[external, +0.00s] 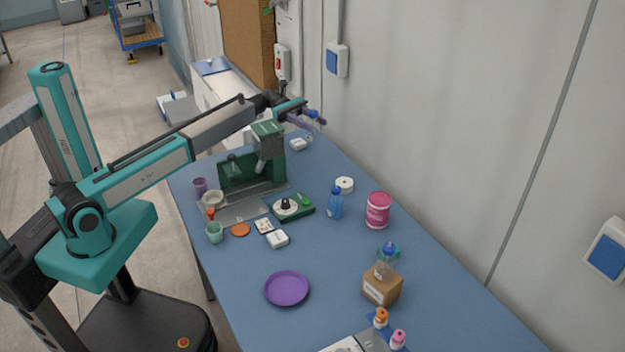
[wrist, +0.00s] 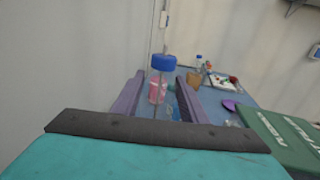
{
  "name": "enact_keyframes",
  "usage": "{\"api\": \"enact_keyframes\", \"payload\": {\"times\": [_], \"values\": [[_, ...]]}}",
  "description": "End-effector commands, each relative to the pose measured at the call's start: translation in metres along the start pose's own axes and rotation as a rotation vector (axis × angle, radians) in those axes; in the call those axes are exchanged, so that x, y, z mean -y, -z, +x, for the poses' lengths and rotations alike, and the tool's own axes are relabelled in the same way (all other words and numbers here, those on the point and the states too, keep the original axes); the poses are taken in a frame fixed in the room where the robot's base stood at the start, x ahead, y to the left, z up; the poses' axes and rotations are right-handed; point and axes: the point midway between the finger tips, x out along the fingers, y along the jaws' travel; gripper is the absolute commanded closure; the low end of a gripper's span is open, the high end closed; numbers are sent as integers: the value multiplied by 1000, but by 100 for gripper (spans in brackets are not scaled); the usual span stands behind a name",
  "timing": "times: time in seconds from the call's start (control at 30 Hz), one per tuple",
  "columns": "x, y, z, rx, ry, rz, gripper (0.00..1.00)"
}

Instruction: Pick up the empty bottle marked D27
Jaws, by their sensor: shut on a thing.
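A clear bottle with a blue cap (wrist: 161,63) stands upright between the purple fingers of my gripper (wrist: 159,80) in the wrist view. Pink shows through its clear wall. In the external view my gripper (external: 311,119) is at the far end of the blue table, shut on this bottle (external: 309,130). I cannot read any D27 mark, and I cannot tell whether its base touches the table. Another clear bottle with a blue cap (external: 387,264) is at a cardboard box (external: 382,288) near the front. A blue bottle (external: 335,204) stands mid-table.
A green device (external: 237,170) stands left of my gripper, below my arm. A small white item (external: 298,144) lies close to the held bottle. A pink tub (external: 378,210), white roll (external: 344,185) and purple plate (external: 287,288) are farther forward. The wall runs close along the right.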

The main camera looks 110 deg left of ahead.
Motion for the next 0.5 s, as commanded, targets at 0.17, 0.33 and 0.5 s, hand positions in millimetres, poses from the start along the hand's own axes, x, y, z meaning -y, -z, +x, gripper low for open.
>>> {"api": "enact_keyframes", "payload": {"times": [0.17,0.33,0.5], "values": [[-1,-38,0,-1,0,4,82],[-1,-71,0,-1,0,2,82],[-1,-98,0,0,0,1,82]]}}
